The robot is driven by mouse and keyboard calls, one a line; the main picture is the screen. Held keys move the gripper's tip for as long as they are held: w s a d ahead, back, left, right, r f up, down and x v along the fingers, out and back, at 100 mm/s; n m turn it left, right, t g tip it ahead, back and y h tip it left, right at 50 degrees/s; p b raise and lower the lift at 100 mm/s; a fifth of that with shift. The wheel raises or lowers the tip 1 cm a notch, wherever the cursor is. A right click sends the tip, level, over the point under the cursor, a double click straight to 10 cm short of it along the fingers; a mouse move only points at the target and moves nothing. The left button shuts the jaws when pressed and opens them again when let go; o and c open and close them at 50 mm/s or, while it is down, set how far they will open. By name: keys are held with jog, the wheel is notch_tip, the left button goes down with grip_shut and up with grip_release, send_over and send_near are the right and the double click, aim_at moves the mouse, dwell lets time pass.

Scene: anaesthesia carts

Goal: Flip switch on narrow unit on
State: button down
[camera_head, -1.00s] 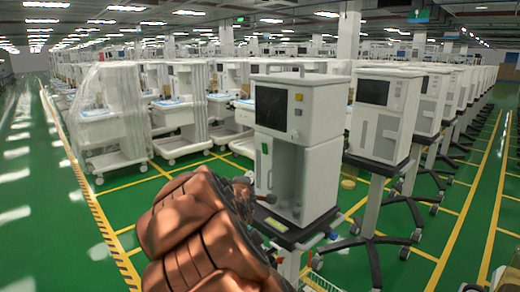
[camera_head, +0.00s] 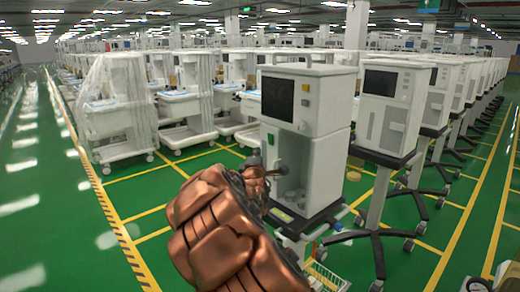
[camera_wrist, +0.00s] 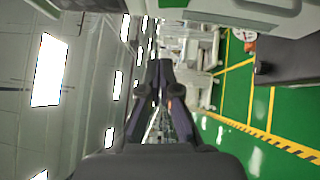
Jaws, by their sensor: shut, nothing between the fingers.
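The narrow white unit (camera_head: 330,108) with a dark screen (camera_head: 278,98) stands upright on a wheeled stand, right of centre in the head view. Its lower front has an open recess. My gripper (camera_head: 282,170) is in front of this lower part, with its fingers shut and empty. My copper-coloured arm covers part of the unit's lower left. In the wrist view the shut fingers (camera_wrist: 161,66) show, and a pale casing (camera_wrist: 275,14), likely the unit, is along the top edge. I cannot make out a switch, nor whether the fingertips touch the unit.
A similar white unit (camera_head: 389,112) on a wheeled stand is close on the right, with a row behind it. A plastic-wrapped cart (camera_head: 113,112) stands at the left. A wire basket (camera_head: 326,278) is low beside my arm. Green floor (camera_head: 60,200) is clear at the left.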

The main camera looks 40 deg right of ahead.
aim_at(271, 139)
jog(key=shift+s+d+r+p+x, duration=0.1)
jog(key=shift+s+d+p+x, duration=0.45)
jog(key=shift+x, duration=1.4)
jog(key=shift+s+d+r+p+x, duration=0.15)
jog(key=shift+p+x, duration=0.75)
jog(key=shift+x, duration=1)
jog(key=shift+s+d+p+x, duration=0.3)
jog(key=shift+p+x, duration=0.45)
jog(key=shift+x, duration=1.2)
jog(key=shift+d+r+m, duration=0.15)
jog(key=shift+d+m, duration=0.1)
jog(key=shift+m, duration=0.15)
jog(key=shift+a+b, duration=0.15)
jog(key=shift+b, duration=0.2)
